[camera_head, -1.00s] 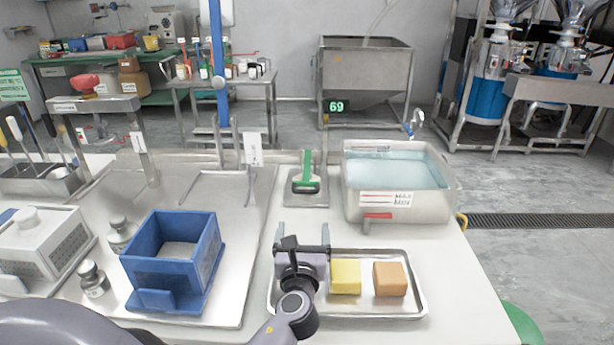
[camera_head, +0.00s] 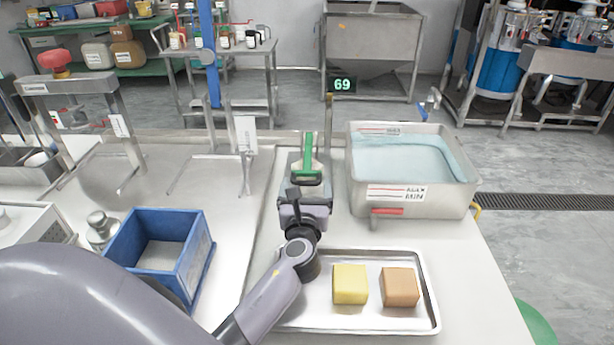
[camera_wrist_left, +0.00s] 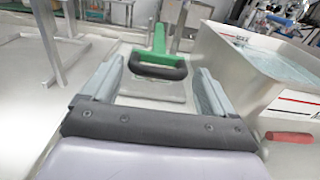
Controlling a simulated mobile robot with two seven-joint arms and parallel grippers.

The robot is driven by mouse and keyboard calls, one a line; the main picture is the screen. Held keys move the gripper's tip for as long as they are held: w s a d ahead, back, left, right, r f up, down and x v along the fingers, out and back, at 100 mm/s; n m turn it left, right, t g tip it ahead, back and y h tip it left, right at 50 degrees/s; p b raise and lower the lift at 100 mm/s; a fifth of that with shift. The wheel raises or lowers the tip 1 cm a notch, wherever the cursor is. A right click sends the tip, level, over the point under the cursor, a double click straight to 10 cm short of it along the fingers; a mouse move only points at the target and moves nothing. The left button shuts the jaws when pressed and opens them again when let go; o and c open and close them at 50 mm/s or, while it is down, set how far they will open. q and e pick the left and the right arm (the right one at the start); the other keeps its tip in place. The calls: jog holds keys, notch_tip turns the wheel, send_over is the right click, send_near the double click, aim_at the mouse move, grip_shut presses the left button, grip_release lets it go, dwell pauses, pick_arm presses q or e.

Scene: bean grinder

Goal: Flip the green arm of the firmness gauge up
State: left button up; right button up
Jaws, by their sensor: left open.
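The firmness gauge has a green arm (camera_head: 308,151) with a black loop handle (camera_head: 306,177) at its near end, over a grey base plate. In the left wrist view the green arm (camera_wrist_left: 159,38) and the black handle (camera_wrist_left: 158,67) show ahead of my gripper. My left gripper (camera_head: 304,187) is open at the near side of the gauge. In the left wrist view its two fingers (camera_wrist_left: 158,85) stand either side of the handle, apart from each other. I cannot tell whether they touch it. My right gripper is not in view.
A steel water tank (camera_head: 425,205) with a red handle (camera_head: 386,212) stands close right of the gauge. A steel tray (camera_head: 420,322) with a yellow block (camera_head: 350,284) and a brown block (camera_head: 400,287) lies nearer. A blue box (camera_head: 190,262) and a metal stand (camera_head: 245,165) are left.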

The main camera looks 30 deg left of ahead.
aim_at(308, 175)
pick_arm(q)
jog(key=shift+x, duration=2.05)
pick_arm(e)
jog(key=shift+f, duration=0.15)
pick_arm(q)
jog(key=shift+c, duration=0.3)
jog(key=c, duration=1.1)
jog(key=shift+w+d+r, duration=0.1)
jog(key=shift+r, duration=0.25)
jog(key=shift+c, duration=0.2)
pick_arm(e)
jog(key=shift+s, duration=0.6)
